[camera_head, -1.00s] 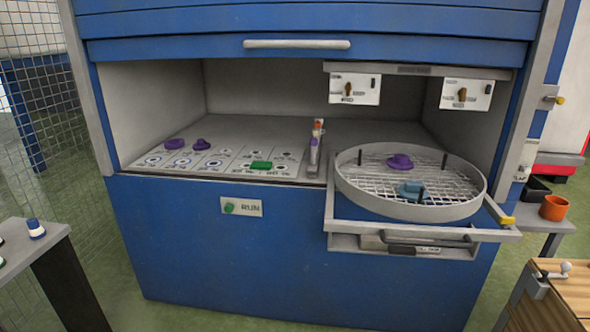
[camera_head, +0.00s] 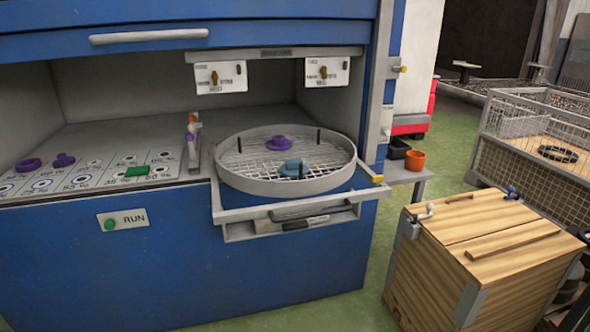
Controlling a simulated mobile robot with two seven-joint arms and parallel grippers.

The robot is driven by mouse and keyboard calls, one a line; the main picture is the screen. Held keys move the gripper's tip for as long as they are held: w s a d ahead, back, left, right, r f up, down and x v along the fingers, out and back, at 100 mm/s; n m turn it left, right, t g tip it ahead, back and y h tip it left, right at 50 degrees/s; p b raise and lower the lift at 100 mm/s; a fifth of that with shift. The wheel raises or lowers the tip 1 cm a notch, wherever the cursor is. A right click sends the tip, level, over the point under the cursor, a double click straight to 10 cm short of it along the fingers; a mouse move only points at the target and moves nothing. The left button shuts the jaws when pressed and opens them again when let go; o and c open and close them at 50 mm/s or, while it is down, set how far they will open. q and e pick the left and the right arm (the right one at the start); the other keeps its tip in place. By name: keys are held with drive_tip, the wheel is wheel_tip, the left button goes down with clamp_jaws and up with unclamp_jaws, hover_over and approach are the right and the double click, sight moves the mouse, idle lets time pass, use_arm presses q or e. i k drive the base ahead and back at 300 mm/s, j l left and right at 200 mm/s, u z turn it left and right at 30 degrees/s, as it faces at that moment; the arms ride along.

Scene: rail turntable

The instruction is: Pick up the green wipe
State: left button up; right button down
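A small flat green block (camera_head: 137,171), which may be the green wipe, lies on the marked panel (camera_head: 112,184) inside the blue cabinet, at the left of the view. It lies among printed percentage labels and rings, left of the upright holder (camera_head: 193,150). Neither of my grippers shows in the head view.
A round mesh basket (camera_head: 230,176) on a pulled-out drawer holds a purple piece (camera_head: 281,143) and a blue piece (camera_head: 291,167). A wooden crate (camera_head: 480,230) stands at the right front. Green floor (camera_head: 385,245) is clear between cabinet and crate.

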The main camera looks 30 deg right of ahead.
sight(143, 171)
drive_tip(key=i+j, duration=0.2)
drive_tip(key=i, duration=0.2)
drive_tip(key=i+j, duration=0.5)
drive_tip(key=i, duration=0.25)
